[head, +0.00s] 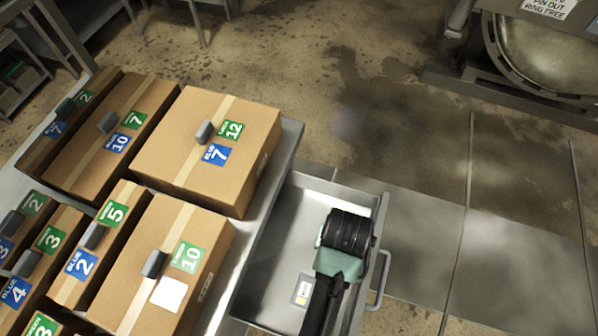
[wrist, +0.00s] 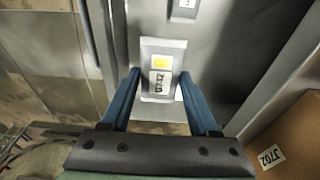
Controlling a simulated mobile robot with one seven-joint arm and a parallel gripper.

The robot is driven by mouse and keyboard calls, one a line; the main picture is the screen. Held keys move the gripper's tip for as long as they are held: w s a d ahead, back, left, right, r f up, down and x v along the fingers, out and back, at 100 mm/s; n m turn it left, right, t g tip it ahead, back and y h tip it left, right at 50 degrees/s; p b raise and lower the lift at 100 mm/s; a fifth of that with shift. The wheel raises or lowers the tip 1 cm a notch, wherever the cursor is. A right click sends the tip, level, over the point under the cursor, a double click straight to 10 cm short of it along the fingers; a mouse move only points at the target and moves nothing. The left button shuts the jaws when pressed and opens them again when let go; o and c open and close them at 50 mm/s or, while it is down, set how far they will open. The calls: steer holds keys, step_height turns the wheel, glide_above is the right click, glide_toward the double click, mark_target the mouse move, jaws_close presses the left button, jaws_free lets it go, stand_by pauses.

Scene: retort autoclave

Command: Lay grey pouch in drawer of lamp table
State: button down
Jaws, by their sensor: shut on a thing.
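A grey pouch (wrist: 150,92) with a yellow square and a white printed label is between the two blue fingers of my gripper (wrist: 157,80) in the wrist view. My gripper is shut on it. The open metal drawer (head: 284,225) lies below, and its bare floor also shows in the wrist view (wrist: 135,18). My arm reaches over the drawer in the head view and hides the fingers and held pouch there. The gap between pouch and drawer floor cannot be told.
A small labelled item (head: 303,291) lies in the drawer. Several cardboard boxes, such as one marked 12 (head: 190,150), stand left of the drawer. The drawer handle (head: 380,280) sticks out on the right, with open floor (head: 420,235) beyond.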

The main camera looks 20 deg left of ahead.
steer(key=shift+s+f, duration=0.1)
steer(key=shift+s+d+f, duration=0.1)
steer(key=shift+d+f, duration=0.05)
steer(key=shift+f, duration=0.1)
step_height(320, 180, down, 9)
steer(key=shift+f, duration=0.15)
steer(key=shift+f+b, duration=0.55)
steer(key=shift+f, duration=0.05)
steer(key=shift+c, duration=0.7)
jaws_free()
